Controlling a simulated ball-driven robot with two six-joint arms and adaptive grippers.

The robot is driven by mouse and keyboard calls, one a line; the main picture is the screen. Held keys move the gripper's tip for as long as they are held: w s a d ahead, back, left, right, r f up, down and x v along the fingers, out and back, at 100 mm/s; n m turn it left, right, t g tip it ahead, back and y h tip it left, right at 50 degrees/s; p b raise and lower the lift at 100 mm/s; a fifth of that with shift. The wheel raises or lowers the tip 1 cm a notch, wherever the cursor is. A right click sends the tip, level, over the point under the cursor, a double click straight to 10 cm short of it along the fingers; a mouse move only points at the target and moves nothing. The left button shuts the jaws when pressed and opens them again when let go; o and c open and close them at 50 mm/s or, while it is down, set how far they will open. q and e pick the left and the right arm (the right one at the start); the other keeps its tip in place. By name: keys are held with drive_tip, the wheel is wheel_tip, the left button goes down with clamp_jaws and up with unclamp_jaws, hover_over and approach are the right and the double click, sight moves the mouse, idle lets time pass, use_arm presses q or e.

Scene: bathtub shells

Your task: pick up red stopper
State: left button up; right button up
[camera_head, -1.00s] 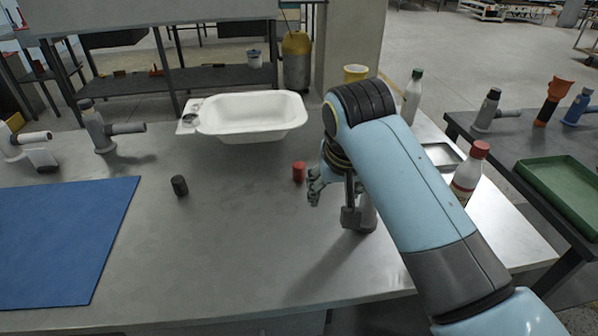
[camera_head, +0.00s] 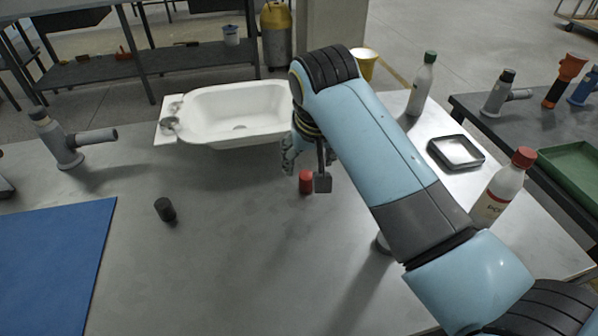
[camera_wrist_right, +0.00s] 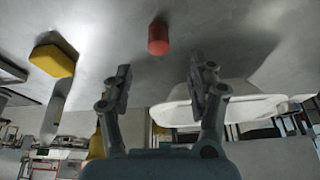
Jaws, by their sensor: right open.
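The red stopper (camera_head: 306,181) stands on the grey table in front of the white bathtub shell (camera_head: 232,111). My right gripper (camera_head: 305,165) is close beside and above it, and one finger partly overlaps it in the head view. In the right wrist view the red stopper (camera_wrist_right: 158,38) lies just beyond the two fingertips and roughly between their lines. The right gripper (camera_wrist_right: 158,80) is open and empty, with a wide gap between its fingers. The bathtub shell (camera_wrist_right: 170,113) also shows behind the right finger there. My left gripper is not in view.
A black stopper (camera_head: 165,209) stands to the left, by a blue mat (camera_head: 55,262). A red-capped bottle (camera_head: 498,190), a green-capped bottle (camera_head: 422,85) and a metal tray (camera_head: 456,152) are to the right. The front middle of the table is clear.

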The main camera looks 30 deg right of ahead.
sight(307, 176)
drive_tip(key=x, duration=0.4)
drive_tip(key=shift+d+f, duration=0.1)
drive_tip(key=shift+f, duration=0.15)
drive_tip(key=x, duration=0.5)
drive_tip(key=shift+w+b, duration=0.1)
drive_tip(key=shift+b, duration=0.3)
drive_tip(key=shift+c, duration=0.6)
drive_tip(key=c, duration=0.4)
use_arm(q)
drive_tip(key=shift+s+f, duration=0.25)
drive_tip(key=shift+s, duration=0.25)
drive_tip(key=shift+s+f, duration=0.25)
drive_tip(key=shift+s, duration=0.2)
use_arm(e)
drive_tip(key=c, duration=0.6)
drive_tip(key=shift+r, duration=0.15)
